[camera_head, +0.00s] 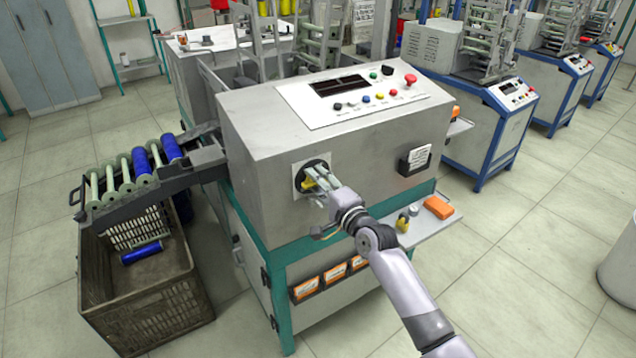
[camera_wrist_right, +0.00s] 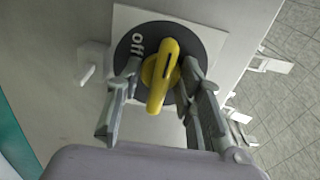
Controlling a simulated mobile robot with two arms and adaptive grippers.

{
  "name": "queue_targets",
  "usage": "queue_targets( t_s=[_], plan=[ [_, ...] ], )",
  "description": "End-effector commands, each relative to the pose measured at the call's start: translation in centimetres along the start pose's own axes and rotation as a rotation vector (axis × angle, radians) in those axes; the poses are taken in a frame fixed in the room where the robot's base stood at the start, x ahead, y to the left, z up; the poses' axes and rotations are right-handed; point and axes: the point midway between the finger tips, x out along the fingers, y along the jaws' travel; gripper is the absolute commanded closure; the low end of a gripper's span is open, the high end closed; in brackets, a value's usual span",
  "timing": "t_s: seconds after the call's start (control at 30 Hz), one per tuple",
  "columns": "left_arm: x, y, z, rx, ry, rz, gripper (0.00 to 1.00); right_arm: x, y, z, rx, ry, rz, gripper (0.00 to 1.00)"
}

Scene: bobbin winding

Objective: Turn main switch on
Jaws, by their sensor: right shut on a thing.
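The main switch is a yellow knob (camera_wrist_right: 161,82) on a round black dial with a white square plate (camera_wrist_right: 210,40), on the front of the grey machine cabinet (camera_head: 265,150). The dial shows the word "off" at its upper left. In the right wrist view the knob stands nearly upright, its top leaning slightly right, with a dark mark near the top. My right gripper (camera_wrist_right: 160,66) is shut on the knob, one finger on each side. In the head view my right gripper (camera_head: 318,180) partly hides the switch. My left gripper is not in view.
The control panel (camera_head: 350,100) with coloured buttons is on the cabinet's top. A small shelf (camera_head: 430,228) with an orange box (camera_head: 438,207) juts out to the right, near my forearm. A bobbin rack (camera_head: 120,190) and a crate (camera_head: 150,300) stand at left.

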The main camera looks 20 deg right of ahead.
Motion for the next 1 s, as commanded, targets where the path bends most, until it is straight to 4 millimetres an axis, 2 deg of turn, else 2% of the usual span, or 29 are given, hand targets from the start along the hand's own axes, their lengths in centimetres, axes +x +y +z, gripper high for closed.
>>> queue_targets(
  t_s=[0.27, 0.37, 0.7, 1.0],
  plan=[
    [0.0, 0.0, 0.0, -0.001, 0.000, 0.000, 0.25, 0.0, -0.1, 0.0, 0.000, 0.000, -0.001, 1.00],
    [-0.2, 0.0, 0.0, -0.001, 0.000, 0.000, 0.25, 0.0, -0.1, 0.0, 0.026, 0.000, -0.001, 1.00],
    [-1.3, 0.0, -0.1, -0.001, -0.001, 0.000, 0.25, 0.0, -0.2, 0.0, 0.325, 0.001, -0.002, 1.00],
    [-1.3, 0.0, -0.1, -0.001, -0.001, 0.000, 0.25, 0.0, -0.2, -0.1, 0.343, 0.001, -0.003, 1.00]
  ],
)
